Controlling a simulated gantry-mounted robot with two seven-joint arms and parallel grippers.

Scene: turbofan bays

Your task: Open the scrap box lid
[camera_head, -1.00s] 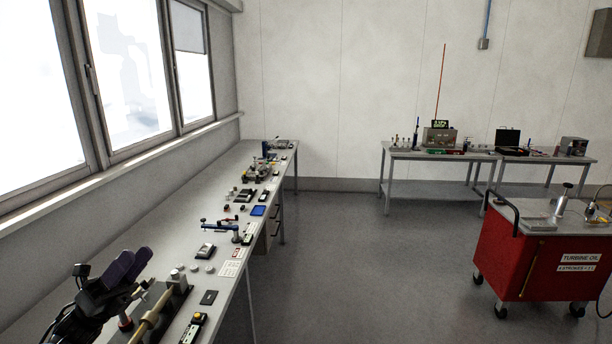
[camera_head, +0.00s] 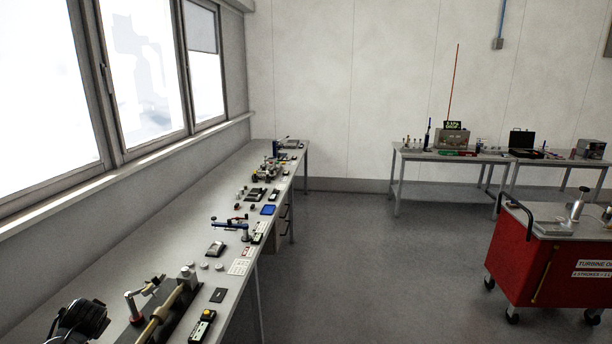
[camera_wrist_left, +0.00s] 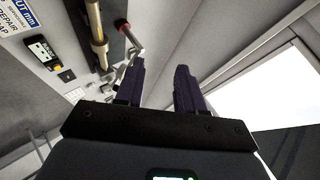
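I cannot make out a scrap box or its lid in either view. My left gripper (camera_wrist_left: 158,85) shows in the left wrist view with its two purple fingers apart and nothing between them. The left fingertip is close to a metal crank arm with a red knob (camera_wrist_left: 121,24), beside a brass rod (camera_wrist_left: 97,35); whether they touch I cannot tell. My right gripper is in neither view.
The bench runs along the windows with many tools, including a blue clamp-like tool (camera_head: 232,226) and a yellow-topped device (camera_head: 203,327). A red turbine oil cart (camera_head: 545,265) stands at the right. Tables (camera_head: 447,157) stand by the back wall. The floor between is clear.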

